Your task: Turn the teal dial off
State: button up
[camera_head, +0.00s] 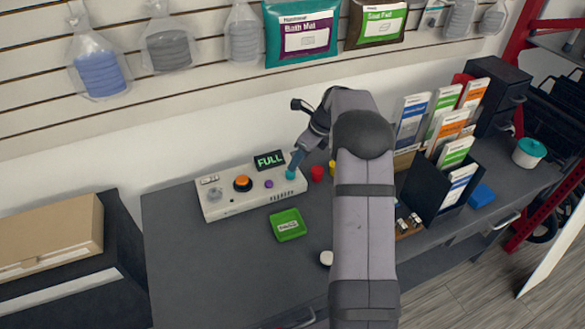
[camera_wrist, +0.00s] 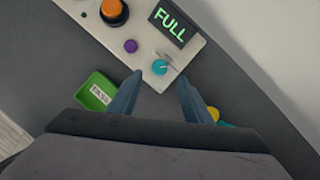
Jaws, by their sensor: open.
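The teal dial (camera_head: 290,175) sits at the right end of a pale control panel (camera_head: 222,206) on the dark table. In the wrist view the teal dial (camera_wrist: 160,67) shows just beyond and between my fingertips, with a small marker line beside it. The panel also carries an orange knob (camera_head: 242,183), a purple button (camera_head: 268,184) and a lit sign reading FULL (camera_head: 269,160). My gripper (camera_head: 294,160) is above the panel's right end, next to the dial. In the wrist view my gripper (camera_wrist: 160,80) is open with nothing between its fingers.
A green tray (camera_head: 288,225) lies in front of the panel. A red piece (camera_head: 317,173) and a yellow piece (camera_head: 333,168) stand to its right. A dark holder with leaflets (camera_head: 440,185) is right of my arm. The table's left front is clear.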

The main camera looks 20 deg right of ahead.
aim_at(290, 174)
jog(key=shift+p+x, duration=0.5)
jog(key=shift+x, duration=3.1)
jog(key=c, duration=1.1)
